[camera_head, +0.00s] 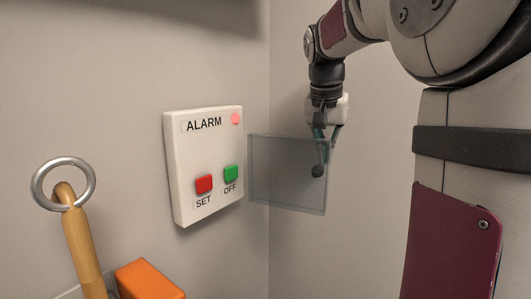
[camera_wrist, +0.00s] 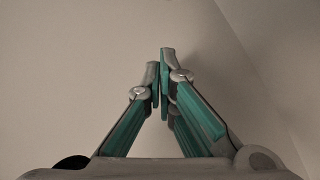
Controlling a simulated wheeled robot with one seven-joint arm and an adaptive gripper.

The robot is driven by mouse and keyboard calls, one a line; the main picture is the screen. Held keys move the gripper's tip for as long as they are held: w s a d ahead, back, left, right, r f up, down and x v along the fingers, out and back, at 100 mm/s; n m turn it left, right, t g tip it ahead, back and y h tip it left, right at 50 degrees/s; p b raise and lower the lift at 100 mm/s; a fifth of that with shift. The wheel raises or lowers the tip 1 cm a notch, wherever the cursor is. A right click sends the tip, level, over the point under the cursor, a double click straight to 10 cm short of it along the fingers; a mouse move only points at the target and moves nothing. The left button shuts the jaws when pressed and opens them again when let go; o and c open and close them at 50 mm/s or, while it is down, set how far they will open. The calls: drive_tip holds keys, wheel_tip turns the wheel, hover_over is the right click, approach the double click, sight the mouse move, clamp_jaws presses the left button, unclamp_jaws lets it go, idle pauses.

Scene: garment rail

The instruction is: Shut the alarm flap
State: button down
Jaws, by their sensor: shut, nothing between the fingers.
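A white alarm box (camera_head: 204,150) is on the wall, with a red SET button (camera_head: 204,184), a green OFF button (camera_head: 231,174) and a lit red lamp (camera_head: 235,119). A clear flap (camera_head: 275,180) stands open, swung out from the right edge of the box. My gripper (camera_head: 319,172) is at the right end of the flap, pointing down. Its fingers overlap the flap in the picture, and I cannot tell whether they touch it. The wrist view shows the fingers (camera_wrist: 162,75) together and empty, with only bare wall beyond them; the flap is not seen there.
A wooden rod with a metal ring (camera_head: 63,184) rises at the lower left. An orange block (camera_head: 147,281) is at the bottom, below the box. A wall corner (camera_head: 269,80) runs just right of the box. The box front is clear.

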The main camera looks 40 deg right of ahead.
sight(323, 156)
drive_tip(key=s+a, duration=0.1)
drive_tip(key=s+a+p, duration=0.1)
drive_tip(key=a, duration=0.1)
drive_tip(key=shift+a+r, duration=0.1)
drive_tip(key=shift+a, duration=0.05)
drive_tip(key=shift+s+a, duration=0.15)
drive_tip(key=shift+s, duration=0.05)
